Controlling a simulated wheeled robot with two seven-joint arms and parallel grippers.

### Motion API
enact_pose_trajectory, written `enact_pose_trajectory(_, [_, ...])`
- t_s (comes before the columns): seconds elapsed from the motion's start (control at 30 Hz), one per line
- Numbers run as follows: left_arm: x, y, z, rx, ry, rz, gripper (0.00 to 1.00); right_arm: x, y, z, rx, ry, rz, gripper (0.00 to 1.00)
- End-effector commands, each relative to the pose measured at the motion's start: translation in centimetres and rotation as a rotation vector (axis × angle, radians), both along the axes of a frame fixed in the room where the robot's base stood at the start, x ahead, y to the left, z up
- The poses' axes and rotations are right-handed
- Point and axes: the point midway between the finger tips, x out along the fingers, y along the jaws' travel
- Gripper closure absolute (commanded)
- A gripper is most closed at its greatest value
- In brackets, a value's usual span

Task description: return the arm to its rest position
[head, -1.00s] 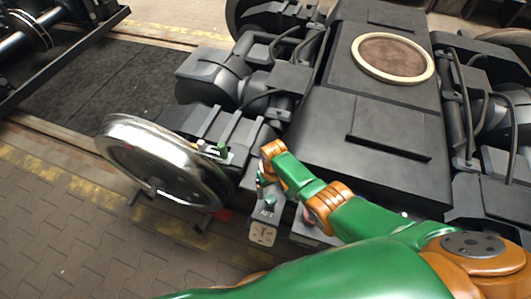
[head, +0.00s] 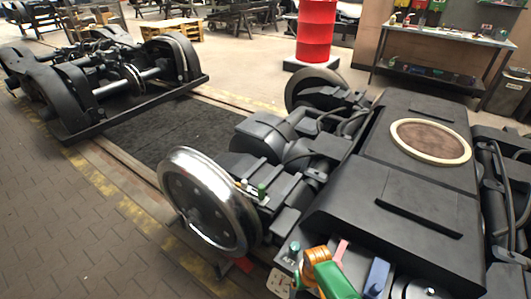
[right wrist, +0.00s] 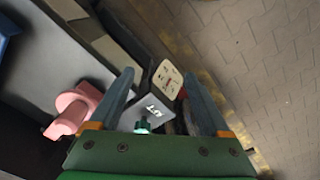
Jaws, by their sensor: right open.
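My right arm (head: 335,278), green and orange, shows at the bottom of the head view over the near end of the dark bogie (head: 420,190). In the right wrist view my right gripper (right wrist: 158,76) is open, its two grey-blue fingers apart, with nothing held between them. Beyond the fingers are a grey plate with white marks (right wrist: 150,106), a small teal knob (right wrist: 142,126) and a cream plate with dark holes (right wrist: 168,79). My left gripper is in neither view.
A pink part (right wrist: 75,108) lies beside the left finger. A pink piece (head: 340,251) and a blue piece (head: 376,277) are near my arm. A shiny wheel (head: 205,203) stands left. A second bogie (head: 110,80), red drum (head: 316,32) and workbench (head: 440,38) are farther away. Paved floor is clear at left.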

Motion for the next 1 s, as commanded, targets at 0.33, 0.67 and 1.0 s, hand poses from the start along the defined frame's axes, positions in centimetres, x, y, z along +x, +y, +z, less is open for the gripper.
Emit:
enact_pose_trajectory(0.33, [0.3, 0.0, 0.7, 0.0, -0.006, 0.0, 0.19, -7.5, -2.1, -6.4, 0.008, -0.015, -0.012, 0.19])
enact_pose_trajectory(0.67, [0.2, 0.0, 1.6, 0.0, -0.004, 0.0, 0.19, -24.0, -6.5, -12.0, -0.005, -0.06, 0.013, 0.19])
enact_pose_trajectory(1.0, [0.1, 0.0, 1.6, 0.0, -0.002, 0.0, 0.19, -28.1, -7.5, -12.1, -0.007, -0.087, 0.032, 0.19])
